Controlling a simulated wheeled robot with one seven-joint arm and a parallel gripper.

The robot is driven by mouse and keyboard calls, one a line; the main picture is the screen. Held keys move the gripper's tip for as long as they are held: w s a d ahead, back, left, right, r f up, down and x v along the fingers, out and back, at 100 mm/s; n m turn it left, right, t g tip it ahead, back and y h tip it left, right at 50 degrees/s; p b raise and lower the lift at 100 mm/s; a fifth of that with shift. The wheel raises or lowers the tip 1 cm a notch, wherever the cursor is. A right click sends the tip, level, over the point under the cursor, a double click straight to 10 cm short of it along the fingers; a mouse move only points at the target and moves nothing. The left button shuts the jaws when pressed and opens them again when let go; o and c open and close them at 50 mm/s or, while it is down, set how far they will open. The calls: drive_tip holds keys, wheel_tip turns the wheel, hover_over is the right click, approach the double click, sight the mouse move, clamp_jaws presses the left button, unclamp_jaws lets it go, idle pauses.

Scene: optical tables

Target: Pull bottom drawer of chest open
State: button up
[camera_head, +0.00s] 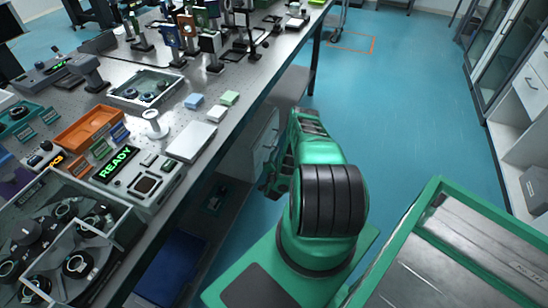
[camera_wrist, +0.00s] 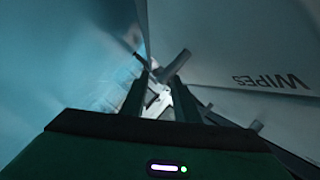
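The chest (camera_head: 262,140) is a pale drawer unit under the long table, partly hidden by my arm in the head view. In the wrist view a pale drawer front (camera_wrist: 240,50) marked "WIPES" fills the upper right, tilted and with its lettering upside down. A dark bar handle (camera_wrist: 174,66) stands out from the chest near my fingertips. My gripper (camera_wrist: 161,84) is open, its two dark fingers apart with a bright gap between them. I cannot tell whether the handle lies between the fingers, or which drawer it belongs to. My gripper is largely hidden in the head view.
The optical table (camera_head: 240,105) runs along the left, crowded with instruments, trays and a "READY" display box (camera_head: 118,162). A green-framed cart top (camera_head: 450,250) is at the lower right. White cabinets (camera_head: 520,100) line the right. The blue floor (camera_head: 410,110) between is clear.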

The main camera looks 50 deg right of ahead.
drive_tip(key=shift+x, duration=1.55)
